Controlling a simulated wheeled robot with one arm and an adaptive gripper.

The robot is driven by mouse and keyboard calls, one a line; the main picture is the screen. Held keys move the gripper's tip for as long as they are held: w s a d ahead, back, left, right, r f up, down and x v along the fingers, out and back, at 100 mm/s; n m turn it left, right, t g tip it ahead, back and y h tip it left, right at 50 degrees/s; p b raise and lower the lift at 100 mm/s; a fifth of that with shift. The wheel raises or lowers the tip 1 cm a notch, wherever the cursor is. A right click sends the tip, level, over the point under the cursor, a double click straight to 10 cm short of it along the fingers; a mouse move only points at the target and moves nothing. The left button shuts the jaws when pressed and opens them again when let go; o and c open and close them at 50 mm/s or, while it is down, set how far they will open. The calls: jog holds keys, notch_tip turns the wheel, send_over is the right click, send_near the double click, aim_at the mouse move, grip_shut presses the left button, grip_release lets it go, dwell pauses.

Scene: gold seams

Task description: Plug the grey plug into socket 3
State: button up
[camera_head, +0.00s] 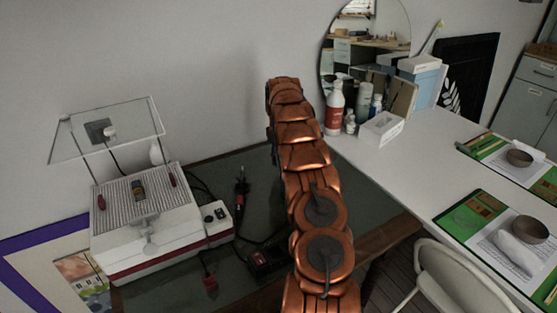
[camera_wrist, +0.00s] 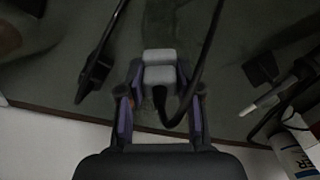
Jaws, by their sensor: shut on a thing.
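In the wrist view the grey plug (camera_wrist: 159,72) sits between the two purple-padded fingers of my gripper (camera_wrist: 158,82), which is shut on it. A black cable loops from below the plug and runs up to the right. The plug is over the dark table surface, but whether it touches anything cannot be told. My copper arm hides the gripper and the grey plug in the head view. I cannot make out any numbered socket, so socket 3 is not identifiable in either view.
A white machine with a raised clear lid (camera_head: 145,222) stands left on the dark table. A red plug (camera_head: 210,283) and a black box (camera_head: 266,262) lie near its front. In the wrist view a black cabled piece (camera_wrist: 98,70) lies left and a white-tipped tool (camera_wrist: 262,98) right.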

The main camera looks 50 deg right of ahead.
jog(key=shift+s+a+r+b, duration=0.25)
jog(key=shift+s+a+b, duration=0.3)
jog(key=shift+s+a, duration=1.2)
jog(key=shift+s+a+r+b, duration=0.2)
jog(key=shift+s+a+b, duration=0.45)
jog(key=shift+a, duration=2.05)
jog(key=shift+s+a+r+b, duration=0.25)
jog(key=shift+s+a+b, duration=0.15)
jog(key=shift+s+a, duration=1.45)
jog(key=shift+w+a, duration=0.35)
